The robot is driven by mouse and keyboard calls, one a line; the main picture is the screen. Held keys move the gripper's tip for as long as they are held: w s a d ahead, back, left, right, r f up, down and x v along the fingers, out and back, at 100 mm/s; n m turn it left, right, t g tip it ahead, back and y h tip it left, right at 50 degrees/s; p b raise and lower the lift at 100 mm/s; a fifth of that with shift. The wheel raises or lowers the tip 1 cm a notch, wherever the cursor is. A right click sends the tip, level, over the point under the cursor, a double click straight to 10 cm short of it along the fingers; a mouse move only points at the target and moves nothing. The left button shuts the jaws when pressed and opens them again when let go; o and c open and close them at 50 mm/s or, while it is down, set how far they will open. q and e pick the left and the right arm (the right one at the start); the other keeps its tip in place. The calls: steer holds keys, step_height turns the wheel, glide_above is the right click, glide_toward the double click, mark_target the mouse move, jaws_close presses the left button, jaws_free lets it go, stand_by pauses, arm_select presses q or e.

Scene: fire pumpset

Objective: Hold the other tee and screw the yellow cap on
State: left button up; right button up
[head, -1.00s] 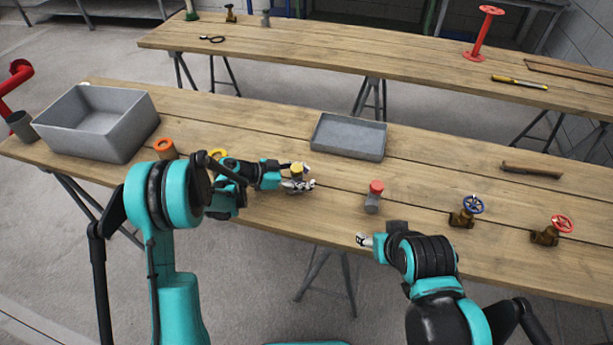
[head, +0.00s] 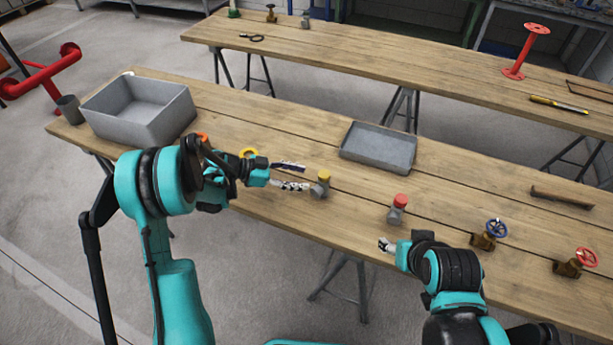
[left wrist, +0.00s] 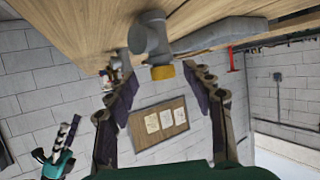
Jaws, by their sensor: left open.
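A grey tee (head: 318,191) with a yellow cap (head: 324,176) on its top stands on the near table. My left gripper (head: 305,178) is open just left of it, its fingers pointing at it. In the left wrist view the tee (left wrist: 151,34) and the yellow cap (left wrist: 163,72) show beyond and between the spread fingers, apart from them. Whether the cap is fully seated I cannot tell. Another grey tee (head: 396,217) with a red cap (head: 401,200) stands to the right. My right gripper (head: 387,245) is near the table's front edge, below the red-capped tee; its opening is unclear.
A deep grey bin (head: 140,125) stands at the left and a shallow grey tray (head: 378,158) behind the tees. A yellow ring (head: 248,153) lies behind my left gripper. A blue-wheel valve (head: 486,240), a red-wheel valve (head: 568,268) and a brown bar (head: 561,196) are at the right.

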stand_by(0.4)
arm_select(q)
steer(key=w+r+n+t, duration=0.1)
steer(key=w+r+t, duration=0.3)
steer(key=r, duration=0.7)
steer(key=w+r+n+t, duration=0.1)
steer(key=w+r+t, duration=0.1)
steer(key=r+t, duration=0.65)
steer(key=s+a+r+n+t+y, duration=0.3)
steer(key=a+r+n+t+y, duration=0.1)
steer(key=a+r+n+y, duration=0.8)
steer(key=s+a+f+n+g+y, duration=0.1)
steer(key=s+a+f+g+y, duration=0.15)
steer(key=s+f, duration=0.3)
steer(key=s+a+f+n+g+y, duration=0.1)
steer(key=s+f+g+y, duration=0.1)
steer(key=s+f+g, duration=0.35)
steer(key=s+d+f+g+h, duration=0.1)
steer(key=s+d+f+g, duration=0.1)
steer(key=s+f, duration=0.3)
steer(key=s+d+f+g+h, duration=0.2)
steer(key=s+d+f, duration=0.2)
steer(key=s, duration=0.8)
steer(key=shift+s+f+m+g, duration=0.3)
steer(key=shift+f+m+g, duration=0.1)
steer(key=shift+f, duration=0.45)
